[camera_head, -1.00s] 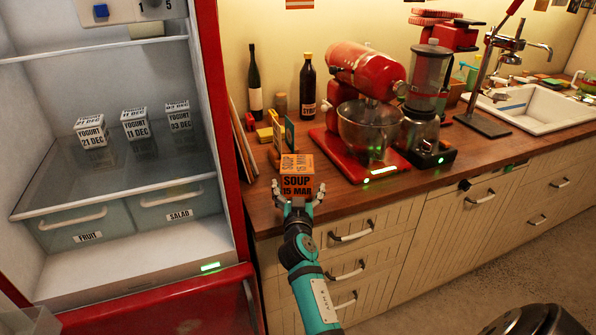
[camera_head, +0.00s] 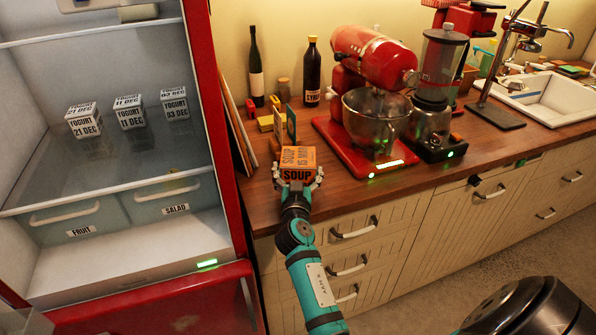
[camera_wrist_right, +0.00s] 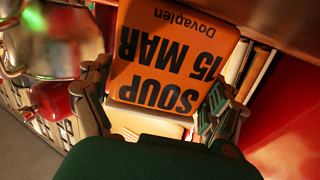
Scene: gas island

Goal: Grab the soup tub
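The soup tub (camera_head: 297,160) is an orange box marked "SOUP 15 MAR". It stands on the wooden counter near its front left edge. My right gripper (camera_head: 298,178) is at its front, with one finger on each side of it. In the right wrist view the tub (camera_wrist_right: 165,60) shows upside down between the spread fingers of the gripper (camera_wrist_right: 162,100). The fingers are very close to its sides; firm contact cannot be made out. The tub appears to rest on the counter. My left gripper is not in view.
A red stand mixer (camera_head: 368,60) with a steel bowl (camera_head: 378,125) stands right of the tub, a blender (camera_head: 440,85) beyond it. Bottles (camera_head: 311,72) stand behind. The open fridge (camera_head: 110,170) at left holds yogurt tubs (camera_head: 130,113). Upright books or boards (camera_head: 242,130) lean nearby.

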